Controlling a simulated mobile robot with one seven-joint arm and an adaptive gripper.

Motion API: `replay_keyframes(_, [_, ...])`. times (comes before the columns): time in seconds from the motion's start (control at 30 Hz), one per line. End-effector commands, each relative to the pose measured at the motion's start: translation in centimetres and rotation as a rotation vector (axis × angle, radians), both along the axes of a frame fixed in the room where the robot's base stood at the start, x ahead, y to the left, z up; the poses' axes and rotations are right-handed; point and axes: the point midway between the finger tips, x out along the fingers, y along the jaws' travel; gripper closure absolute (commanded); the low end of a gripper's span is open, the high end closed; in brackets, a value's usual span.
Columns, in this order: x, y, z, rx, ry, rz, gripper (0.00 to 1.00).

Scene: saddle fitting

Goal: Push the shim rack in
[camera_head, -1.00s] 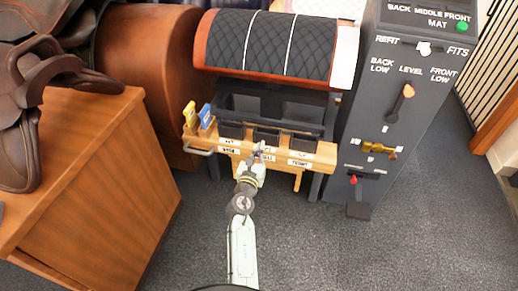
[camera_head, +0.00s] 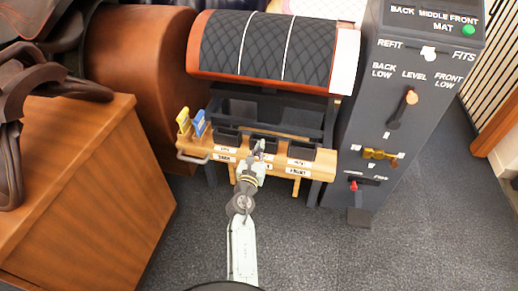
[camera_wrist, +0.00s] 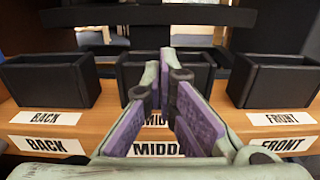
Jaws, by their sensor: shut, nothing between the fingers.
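The shim rack (camera_head: 325,163) is a wooden tray with black bins, under the quilted saddle form. In the wrist view its left bin (camera_wrist: 48,82), middle bin and right bin (camera_wrist: 268,85) stand behind labels BACK, MIDDLE (partly covered) and FRONT. A grey bar handle (camera_head: 192,157) is at its left end. My gripper (camera_head: 259,148) is at the rack's middle, in front of the middle bin (camera_head: 264,143). In the wrist view my gripper (camera_wrist: 165,78) is shut and empty, its purple-padded fingers overlapping the middle bin and label. Contact with the rack cannot be told.
A dark console (camera_head: 400,120) with levers stands close on the right. A wooden cabinet (camera_head: 85,190) with a brown saddle stands at left. Yellow and blue tags (camera_head: 198,124) stand at the rack's left end. Open carpet (camera_head: 330,250) lies in front.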

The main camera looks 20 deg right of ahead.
Motion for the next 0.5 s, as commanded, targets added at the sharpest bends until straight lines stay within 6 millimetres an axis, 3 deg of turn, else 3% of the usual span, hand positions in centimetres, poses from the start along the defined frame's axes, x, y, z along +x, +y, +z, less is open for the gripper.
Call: replay_keyframes(0.5, [9.5,-6.4,-0.2,-0.001,0.0,0.0,1.0])
